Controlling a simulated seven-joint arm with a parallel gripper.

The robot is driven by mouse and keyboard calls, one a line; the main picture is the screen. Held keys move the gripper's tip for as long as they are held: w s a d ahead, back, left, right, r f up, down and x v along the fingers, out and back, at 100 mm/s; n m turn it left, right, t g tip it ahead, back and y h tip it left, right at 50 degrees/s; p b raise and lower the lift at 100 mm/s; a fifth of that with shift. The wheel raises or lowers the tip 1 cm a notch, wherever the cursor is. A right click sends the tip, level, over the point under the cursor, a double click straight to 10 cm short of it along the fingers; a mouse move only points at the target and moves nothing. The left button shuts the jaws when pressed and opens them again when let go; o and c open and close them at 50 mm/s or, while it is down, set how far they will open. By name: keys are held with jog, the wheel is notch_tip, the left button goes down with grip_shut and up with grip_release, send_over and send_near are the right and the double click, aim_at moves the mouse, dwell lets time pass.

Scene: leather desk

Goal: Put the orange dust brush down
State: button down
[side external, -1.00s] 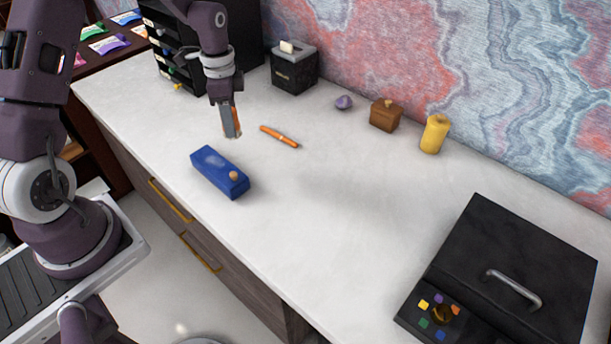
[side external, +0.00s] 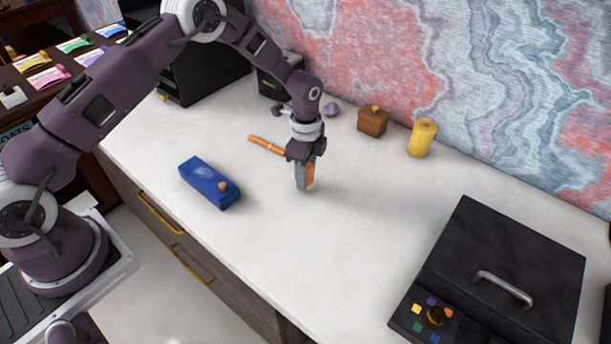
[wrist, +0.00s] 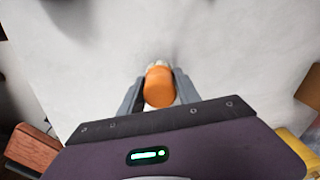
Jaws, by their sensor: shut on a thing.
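The orange dust brush (side external: 310,174) is held between the fingers of my gripper (side external: 304,186), low over the middle of the white desk top. In the side external view the fingers cover much of it, and its lower end is close to the surface; I cannot tell whether it touches. In the wrist view the orange end of the brush (wrist: 159,88) shows between the two grey fingers of my gripper (wrist: 158,92), with pale bristles beyond it.
A blue box (side external: 208,183) lies to the left, and an orange pen-like stick (side external: 265,144) lies behind. A wooden box (side external: 373,122), a yellow cylinder (side external: 422,138) and a purple stone (side external: 331,109) stand near the wall. A black lidded case (side external: 500,270) is at right. The desk before it is clear.

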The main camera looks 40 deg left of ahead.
jog(key=shift+f, duration=0.5)
jog(key=shift+f, duration=0.1)
jog(key=c, duration=0.9)
grip_release()
jog(key=shift+o, duration=0.2)
